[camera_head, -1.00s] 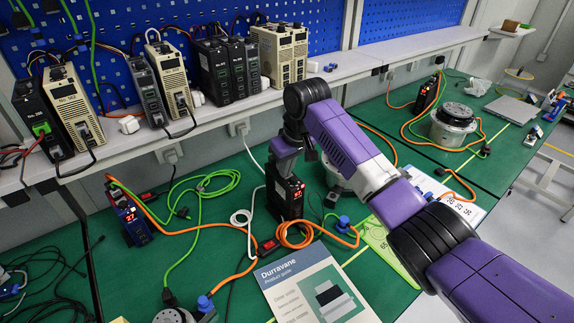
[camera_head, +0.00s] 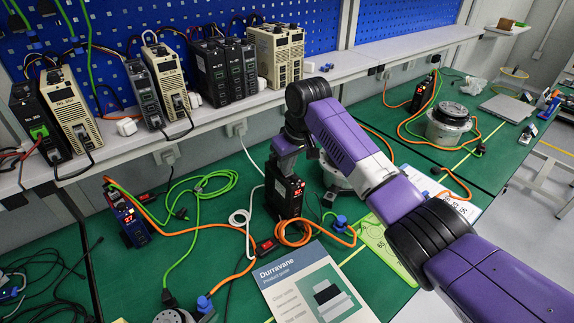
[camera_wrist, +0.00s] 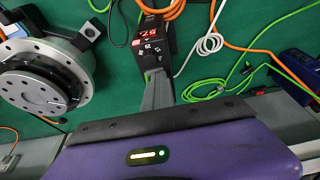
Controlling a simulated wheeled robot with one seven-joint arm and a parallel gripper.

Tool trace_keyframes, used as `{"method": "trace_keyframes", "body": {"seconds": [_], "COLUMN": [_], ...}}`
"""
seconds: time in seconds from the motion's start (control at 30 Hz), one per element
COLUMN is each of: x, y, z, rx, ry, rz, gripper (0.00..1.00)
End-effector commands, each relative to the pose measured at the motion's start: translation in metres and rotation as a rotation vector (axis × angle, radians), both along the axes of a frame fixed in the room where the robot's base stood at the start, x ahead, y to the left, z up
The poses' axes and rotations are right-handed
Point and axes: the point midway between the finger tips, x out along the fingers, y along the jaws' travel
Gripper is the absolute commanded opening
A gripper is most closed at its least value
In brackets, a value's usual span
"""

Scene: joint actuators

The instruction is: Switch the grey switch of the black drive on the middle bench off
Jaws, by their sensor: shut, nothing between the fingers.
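The black drive (camera_head: 284,197) with a red lit display stands upright on the green middle bench (camera_head: 215,262). It also shows at the top of the wrist view (camera_wrist: 146,32), its display and small buttons facing the camera. My gripper (camera_head: 283,164) points down at the top of this drive, and its shut grey fingers (camera_wrist: 157,85) overlap the drive's end in the wrist view. Nothing is held. I cannot tell whether the fingertips touch the drive. The grey switch cannot be made out; the fingers may cover it.
A blue drive (camera_head: 130,220) stands to the left. Orange, green and white cables lie around the black drive. A red inline switch (camera_head: 266,247) and a product guide (camera_head: 312,287) lie in front. A round metal motor (camera_wrist: 40,78) is close beside my gripper. Several drives line the shelf behind.

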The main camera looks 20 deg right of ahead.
Motion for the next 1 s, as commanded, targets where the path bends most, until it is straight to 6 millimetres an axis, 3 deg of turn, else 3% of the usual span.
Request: {"method": "trace_keyframes", "body": {"seconds": [0.33,0.7,1.0], "x": [0.000,-0.024,-0.031], "y": [0.008,0.017,0.018], "z": [0.046,0.114,0.134], "rx": [0.001,0.002,0.002], "ry": [-0.003,-0.006,-0.004], "rz": [0.002,0.002,0.002], "gripper": [0.00,0.00,0.00]}}
